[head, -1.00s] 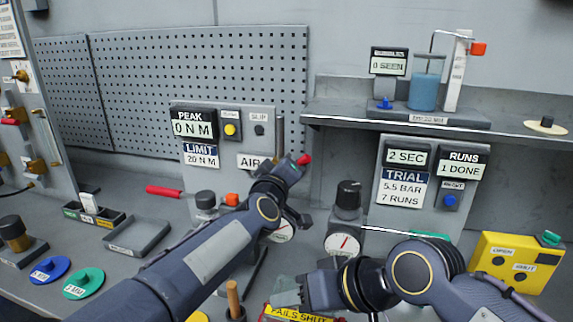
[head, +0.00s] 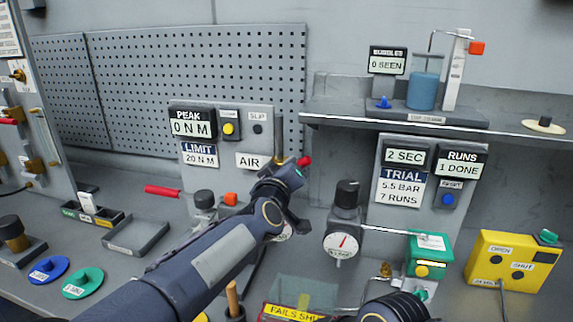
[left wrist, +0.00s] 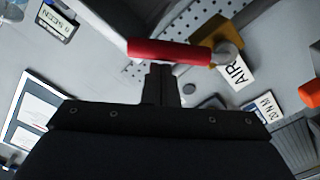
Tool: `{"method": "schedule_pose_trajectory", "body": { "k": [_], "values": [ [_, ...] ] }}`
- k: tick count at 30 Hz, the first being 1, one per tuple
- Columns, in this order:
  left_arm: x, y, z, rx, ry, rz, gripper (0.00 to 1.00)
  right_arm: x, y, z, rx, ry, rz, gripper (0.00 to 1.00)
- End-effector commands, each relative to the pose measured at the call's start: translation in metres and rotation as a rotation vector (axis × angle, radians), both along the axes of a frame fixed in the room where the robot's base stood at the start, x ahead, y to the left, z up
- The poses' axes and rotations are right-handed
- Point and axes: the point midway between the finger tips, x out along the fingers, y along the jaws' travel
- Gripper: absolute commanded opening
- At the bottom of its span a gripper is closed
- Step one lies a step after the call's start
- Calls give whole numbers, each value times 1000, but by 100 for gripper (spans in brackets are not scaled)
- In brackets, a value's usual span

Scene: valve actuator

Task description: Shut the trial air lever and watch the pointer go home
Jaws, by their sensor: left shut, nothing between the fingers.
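The air lever has a red handle (head: 304,161) beside the AIR label (head: 254,161) on the grey panel. In the left wrist view the red handle (left wrist: 170,52) lies crosswise just beyond my left gripper's fingertips (left wrist: 160,70). My left gripper is shut and empty; whether its tips touch the handle I cannot tell. The head view mostly hides its fingers. A round gauge (head: 342,244) with a red pointer stands under a black knob. Another gauge (head: 283,232) is largely hidden behind my left arm. Part of my right arm shows at the bottom edge; its gripper is out of view.
A green box (head: 429,257) with a yellow button stands right of the gauge, and a yellow OPEN/SHUT box (head: 513,261) further right. A clear cover (head: 303,290) with a FAILS SHUT label is in front. A red handle (head: 162,191) lies at left, near an empty tray (head: 136,236).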

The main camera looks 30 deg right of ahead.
Motion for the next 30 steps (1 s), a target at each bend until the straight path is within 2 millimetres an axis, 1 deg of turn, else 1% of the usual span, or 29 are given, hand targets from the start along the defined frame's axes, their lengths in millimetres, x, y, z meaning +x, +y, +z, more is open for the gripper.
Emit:
{"method": "schedule_pose_trajectory", "body": {
  "k": [5, 12, 21, 30],
  "values": [
    [-5, -4, -5, 54, -56, -4, 0, 0, 0, 3, 0, 0, 0, 41],
    [-13, -11, -18, 175, -197, -5, 0, 0, 0, 6, 0, 0, 0, 41],
    [-20, -17, -34, 320, -369, -4, 0, 0, 0, 3, 0, 0, 0, 41],
    [-22, -19, -44, 405, -468, -3, 0, 0, 0, -1, 0, 0, 0, 41]
  ]
}}
